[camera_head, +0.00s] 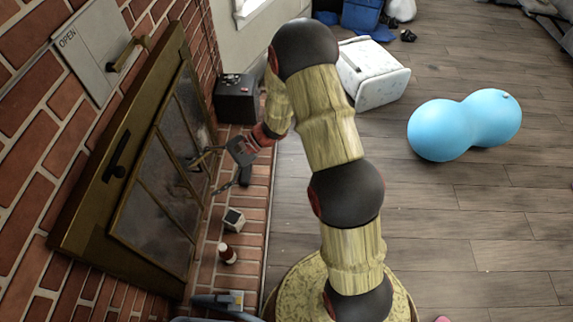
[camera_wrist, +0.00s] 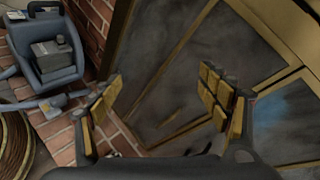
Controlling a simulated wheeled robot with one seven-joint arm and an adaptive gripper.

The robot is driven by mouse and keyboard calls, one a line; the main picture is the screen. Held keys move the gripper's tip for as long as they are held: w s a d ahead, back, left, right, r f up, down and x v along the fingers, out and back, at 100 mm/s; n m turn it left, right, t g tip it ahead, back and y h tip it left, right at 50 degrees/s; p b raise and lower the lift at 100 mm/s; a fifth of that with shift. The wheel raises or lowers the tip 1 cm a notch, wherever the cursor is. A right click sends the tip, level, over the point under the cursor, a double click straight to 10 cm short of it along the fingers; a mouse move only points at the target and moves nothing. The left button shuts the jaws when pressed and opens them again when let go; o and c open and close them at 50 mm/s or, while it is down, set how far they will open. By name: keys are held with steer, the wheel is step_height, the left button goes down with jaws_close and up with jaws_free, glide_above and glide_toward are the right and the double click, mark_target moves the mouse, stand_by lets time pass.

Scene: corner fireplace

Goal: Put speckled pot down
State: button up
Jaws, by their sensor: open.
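My gripper (camera_head: 197,160) is in front of the glass fireplace door (camera_head: 160,175), above the brick hearth. In the wrist view, my gripper (camera_wrist: 162,100) has its two padded fingers wide apart with nothing between them. I cannot make out a pot in the gripper. A small whitish object with a dark face (camera_head: 233,220) stands on the hearth, nearer the camera than my gripper. A larger pale, speckled, rounded box-like object (camera_head: 374,73) is on the wood floor behind my arm. I cannot tell whether either one is the speckled pot.
A small bottle (camera_head: 227,253) stands on the hearth, and a black box (camera_head: 237,98) is at its far end. A blue peanut-shaped ball (camera_head: 465,125) lies on open floor at right. A blue-grey chair (camera_wrist: 55,75) holding a grey box shows in the wrist view.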

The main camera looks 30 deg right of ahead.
steer(key=s+d+r+n+g+h, duration=0.25)
steer(key=s+r+n+h, duration=0.4)
steer(key=s+r, duration=0.7)
steer(key=s+d+r+n+t+h, duration=0.5)
steer(key=s+d+r+t+h, duration=0.2)
steer(key=s+d+r, duration=0.4)
step_height(320, 180, up, 2)
steer(key=shift+s+d, duration=0.3)
steer(key=shift+d, duration=0.3)
steer(key=shift+n, duration=0.25)
